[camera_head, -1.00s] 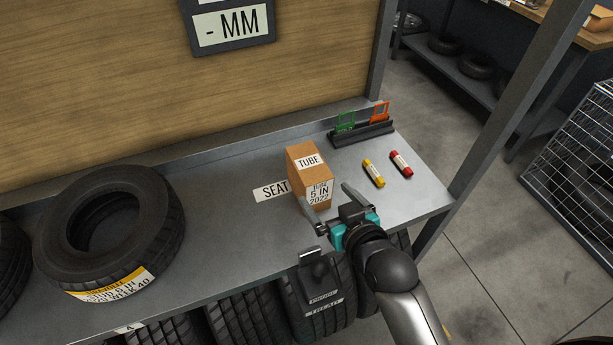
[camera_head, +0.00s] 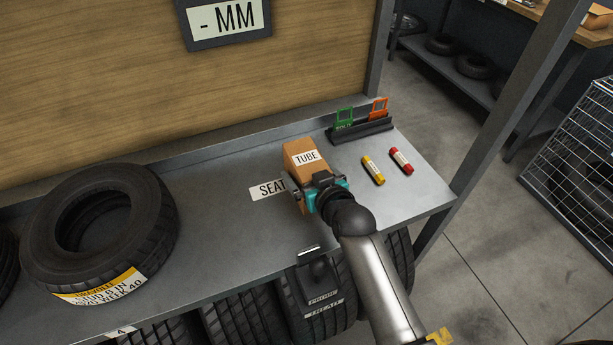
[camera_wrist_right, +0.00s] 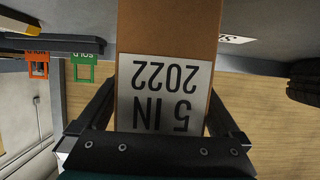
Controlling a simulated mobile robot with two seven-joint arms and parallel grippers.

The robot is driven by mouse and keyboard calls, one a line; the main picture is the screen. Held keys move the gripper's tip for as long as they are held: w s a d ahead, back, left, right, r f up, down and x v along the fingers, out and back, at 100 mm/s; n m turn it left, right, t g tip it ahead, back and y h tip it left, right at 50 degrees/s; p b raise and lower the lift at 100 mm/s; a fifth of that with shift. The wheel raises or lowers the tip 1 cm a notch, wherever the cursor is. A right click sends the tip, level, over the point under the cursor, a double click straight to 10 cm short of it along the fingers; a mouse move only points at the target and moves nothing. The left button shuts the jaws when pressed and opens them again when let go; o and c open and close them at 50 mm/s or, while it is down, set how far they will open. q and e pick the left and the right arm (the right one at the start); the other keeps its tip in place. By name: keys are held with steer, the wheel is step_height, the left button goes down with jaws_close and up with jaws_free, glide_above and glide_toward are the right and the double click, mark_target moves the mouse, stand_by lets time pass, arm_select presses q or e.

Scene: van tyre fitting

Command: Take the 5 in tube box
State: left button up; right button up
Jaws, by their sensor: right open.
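The tube box (camera_head: 304,157) is a brown carton standing on the grey shelf, with a "TUBE" label on its top. In the right wrist view the box (camera_wrist_right: 168,30) shows its "5 IN 2022" label upside down. My right gripper (camera_head: 308,188) is at the front of the box. In the right wrist view its open fingers (camera_wrist_right: 160,115) stand on either side of the box, and whether they touch it I cannot tell. The lower front of the box is hidden by my gripper in the head view. My left gripper is not in view.
A "SEAT" label (camera_head: 267,189) lies left of the box. A yellow tube (camera_head: 373,170) and a red tube (camera_head: 401,161) lie to its right. A rack (camera_head: 361,130) with green and orange tags stands behind them. A large tyre (camera_head: 99,232) lies on the shelf at left.

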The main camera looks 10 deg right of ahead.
steer(key=shift+w, duration=0.15)
steer(key=c, duration=1.3)
steer(key=shift+c, duration=0.7)
steer(key=shift+r, duration=0.1)
